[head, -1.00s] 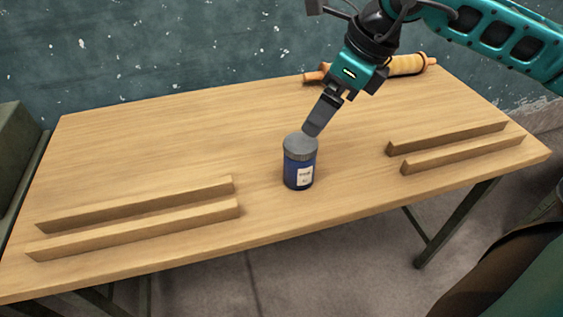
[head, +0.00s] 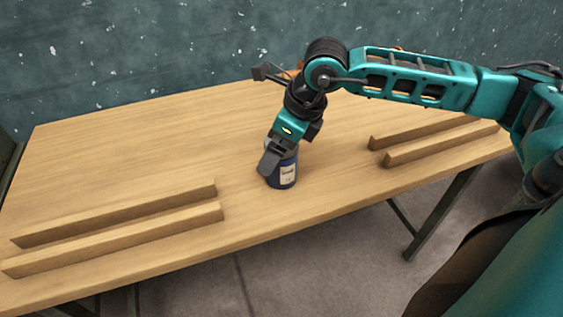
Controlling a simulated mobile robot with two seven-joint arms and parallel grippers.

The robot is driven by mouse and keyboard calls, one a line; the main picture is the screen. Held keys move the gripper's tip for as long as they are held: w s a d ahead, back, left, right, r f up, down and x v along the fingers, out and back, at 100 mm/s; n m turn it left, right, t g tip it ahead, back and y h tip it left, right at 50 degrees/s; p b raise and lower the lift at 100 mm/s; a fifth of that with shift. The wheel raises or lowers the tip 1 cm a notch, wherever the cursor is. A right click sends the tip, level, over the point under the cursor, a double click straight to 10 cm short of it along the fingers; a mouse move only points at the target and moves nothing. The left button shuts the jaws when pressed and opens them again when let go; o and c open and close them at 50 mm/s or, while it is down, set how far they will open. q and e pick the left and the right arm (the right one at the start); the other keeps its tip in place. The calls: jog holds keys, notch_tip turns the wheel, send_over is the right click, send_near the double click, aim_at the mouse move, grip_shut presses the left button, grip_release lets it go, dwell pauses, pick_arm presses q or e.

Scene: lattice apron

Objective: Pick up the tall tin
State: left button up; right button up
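The tall tin (head: 284,176), dark blue with a pale label, stands upright on the wooden table near the middle of its front part. My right gripper (head: 272,160) reaches down at the tin from above. One dark finger overlaps the tin's upper left side, and the lid is mostly hidden behind the gripper. The other finger is not clearly seen, so I cannot tell whether the gripper is open or shut on the tin. My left gripper is not in view.
A pair of wooden rails (head: 115,216) lies on the table (head: 140,150) at the left. Another pair (head: 440,144) lies at the right, partly behind my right arm. The table between the left rails and the tin is clear.

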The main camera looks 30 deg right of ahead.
jog(key=c, duration=1.1)
jog(key=shift+c, duration=0.2)
jog(key=shift+r, duration=0.1)
